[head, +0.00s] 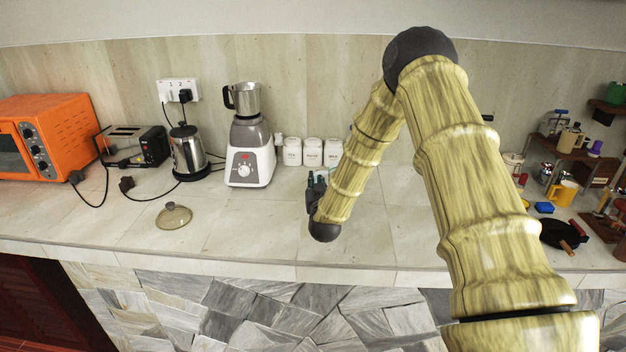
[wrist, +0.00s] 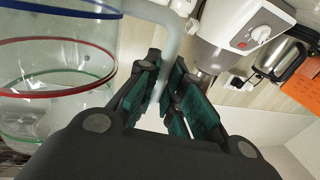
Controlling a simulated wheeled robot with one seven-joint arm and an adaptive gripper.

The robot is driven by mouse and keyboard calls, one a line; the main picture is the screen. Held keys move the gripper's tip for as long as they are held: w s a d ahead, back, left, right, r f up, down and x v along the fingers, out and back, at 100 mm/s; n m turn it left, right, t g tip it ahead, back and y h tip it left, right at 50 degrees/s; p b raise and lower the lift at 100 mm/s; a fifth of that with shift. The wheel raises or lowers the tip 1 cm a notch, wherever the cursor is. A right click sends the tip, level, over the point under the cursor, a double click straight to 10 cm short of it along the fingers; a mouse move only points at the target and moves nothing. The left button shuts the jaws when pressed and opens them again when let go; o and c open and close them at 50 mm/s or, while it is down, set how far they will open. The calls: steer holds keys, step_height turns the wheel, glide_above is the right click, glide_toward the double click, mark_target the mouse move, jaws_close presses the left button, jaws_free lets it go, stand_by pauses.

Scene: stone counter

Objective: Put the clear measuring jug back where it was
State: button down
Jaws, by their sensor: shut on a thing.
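The clear measuring jug (wrist: 60,75) fills the left of the wrist view, with blue, red and green rings around its see-through wall. Its pale grey handle (wrist: 172,32) curves down between the fingers of my gripper (wrist: 166,80). My gripper is shut on that handle. In the head view my gripper (head: 318,182) is low over the counter, just in front of the white canisters. There the jug is mostly hidden behind my arm. I cannot tell whether its base touches the counter.
The blender (head: 250,150) stands left of my gripper, close to several white canisters (head: 312,152). Further left are a kettle (head: 188,152), a glass lid (head: 174,216), a toaster (head: 135,146) and an orange oven (head: 45,135). A dark pan (head: 558,233) and cluttered items are right. The front middle counter (head: 255,235) is clear.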

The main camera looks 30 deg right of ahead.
steer(key=shift+w+a+f+b, duration=0.15)
steer(key=shift+f+b, duration=0.35)
steer(key=shift+f, duration=0.75)
steer(key=shift+f+b, duration=0.35)
steer(key=shift+f, duration=0.35)
steer(key=shift+f+b, duration=0.6)
steer(key=shift+f, duration=0.8)
steer(key=shift+f+b, duration=0.45)
steer(key=shift+f, duration=0.15)
steer(key=c, duration=1.5)
jaws_free()
steer(key=shift+o, duration=0.2)
steer(key=shift+v, duration=4.05)
